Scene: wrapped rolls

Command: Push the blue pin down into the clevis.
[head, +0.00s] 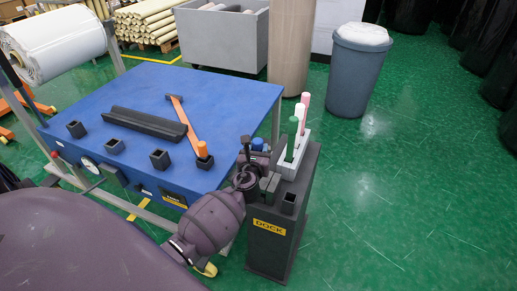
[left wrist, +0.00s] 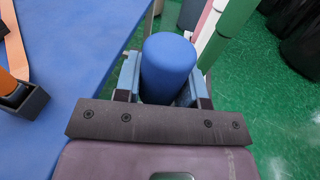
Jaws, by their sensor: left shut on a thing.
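The blue pin (left wrist: 168,65) stands between the fingers of my left gripper (head: 257,155), which is shut on it. In the left wrist view its rounded top rises above the fingers, and its lower end is hidden. In the head view only a small blue part of the pin (head: 257,144) shows, above the dock's back edge. The gripper is over the back left of the dock (head: 273,240), beside the rack of pins. I cannot make out the clevis for certain, nor how deep the pin sits. My right gripper is not in view.
A pale rack (head: 290,162) with green, white and pink pins stands close right of the gripper. An empty black socket (head: 289,204) is at the dock's front. The blue table (head: 225,105) carries several black sockets, a dark channel (head: 145,123) and an orange strap (head: 184,122).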

